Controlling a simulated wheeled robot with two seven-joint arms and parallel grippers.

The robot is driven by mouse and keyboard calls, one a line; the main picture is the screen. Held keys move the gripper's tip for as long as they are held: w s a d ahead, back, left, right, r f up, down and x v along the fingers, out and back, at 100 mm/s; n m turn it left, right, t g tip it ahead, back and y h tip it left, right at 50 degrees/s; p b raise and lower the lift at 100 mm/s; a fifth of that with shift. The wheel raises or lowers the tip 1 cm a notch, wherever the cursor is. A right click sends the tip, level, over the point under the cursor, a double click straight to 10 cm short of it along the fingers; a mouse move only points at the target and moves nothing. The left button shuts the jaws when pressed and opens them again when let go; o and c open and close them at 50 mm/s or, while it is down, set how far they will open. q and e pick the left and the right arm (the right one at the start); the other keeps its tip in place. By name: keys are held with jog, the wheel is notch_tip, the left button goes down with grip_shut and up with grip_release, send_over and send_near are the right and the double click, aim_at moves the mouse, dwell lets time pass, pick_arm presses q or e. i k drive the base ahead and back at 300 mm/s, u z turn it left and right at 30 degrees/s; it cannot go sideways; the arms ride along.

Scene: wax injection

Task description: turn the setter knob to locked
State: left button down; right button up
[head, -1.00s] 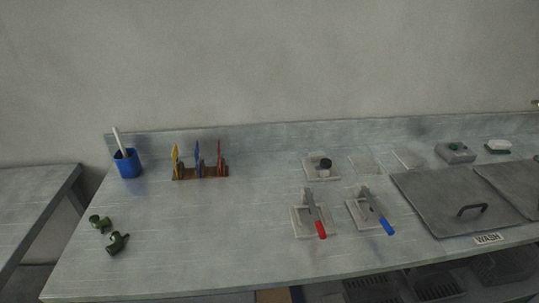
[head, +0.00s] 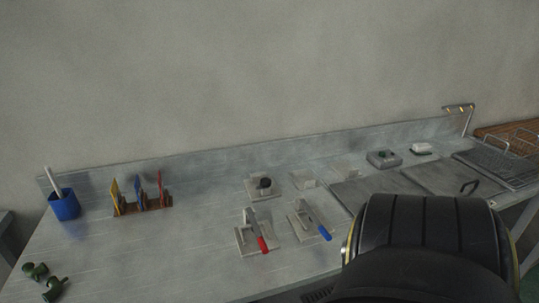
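A black round knob (head: 264,183) stands on a pale square plate (head: 285,188) near the middle of the bench. A grey box (head: 383,160) with a small dark green top stands further right, near the back wall. No label shows which of these is the setter knob, and I cannot read a set position on either. Neither of my grippers is in view. A large black rounded part, likely a link of my own arm, fills the lower right and hides the bench front there.
Two lever clamps with a red handle (head: 262,244) and a blue handle (head: 325,233) sit in front of the knob plate. A blue cup (head: 65,206), a tool rack (head: 146,206) and green pieces (head: 54,289) are at left. Flat lids (head: 455,178) lie right.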

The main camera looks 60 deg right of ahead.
aim_at(265, 183)
jog(key=k, duration=0.5)
jog(key=z, duration=0.85)
